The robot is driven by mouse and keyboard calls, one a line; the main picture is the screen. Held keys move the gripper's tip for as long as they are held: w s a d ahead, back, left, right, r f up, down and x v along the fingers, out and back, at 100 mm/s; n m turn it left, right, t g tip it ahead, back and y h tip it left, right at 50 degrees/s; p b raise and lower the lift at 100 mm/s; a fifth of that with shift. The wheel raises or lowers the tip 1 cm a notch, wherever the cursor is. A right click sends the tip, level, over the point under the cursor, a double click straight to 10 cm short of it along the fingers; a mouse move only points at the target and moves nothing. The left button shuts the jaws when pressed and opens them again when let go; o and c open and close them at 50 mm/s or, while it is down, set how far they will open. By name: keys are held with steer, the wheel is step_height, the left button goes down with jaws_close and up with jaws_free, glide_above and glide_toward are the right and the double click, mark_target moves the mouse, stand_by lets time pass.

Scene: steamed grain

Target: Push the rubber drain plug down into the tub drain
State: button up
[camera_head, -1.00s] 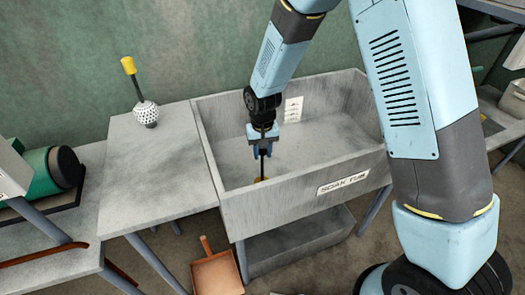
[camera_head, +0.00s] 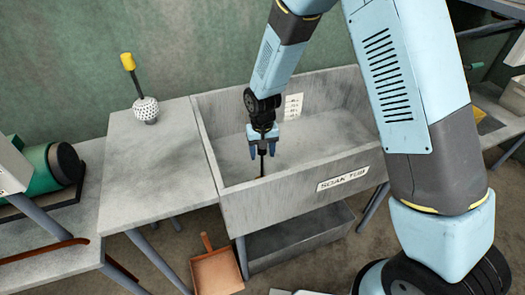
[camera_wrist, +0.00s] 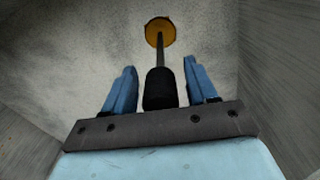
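The drain plug shows in the wrist view as an orange-yellow disc (camera_wrist: 160,30) on a thin dark rod with a black grip. My gripper (camera_wrist: 161,66) is open, one blue finger on each side of the grip, with a gap on both sides. In the head view my gripper (camera_head: 263,150) points down inside the grey soak tub (camera_head: 290,200), and the plug's dark rod (camera_head: 262,166) extends below it. There the disc is hidden behind the tub's front wall. The drain opening is not visible, so I cannot tell how deep the plug sits.
A brown dustpan (camera_head: 215,268) lies on the floor. A green machine (camera_head: 48,165) stands far left.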

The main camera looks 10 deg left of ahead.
steer(key=shift+o, duration=0.4)
steer(key=shift+r, duration=0.1)
step_height(320, 180, up, 14)
steer(key=shift+f, duration=0.25)
steer(key=shift+r, duration=0.15)
steer(key=shift+r, duration=2.35)
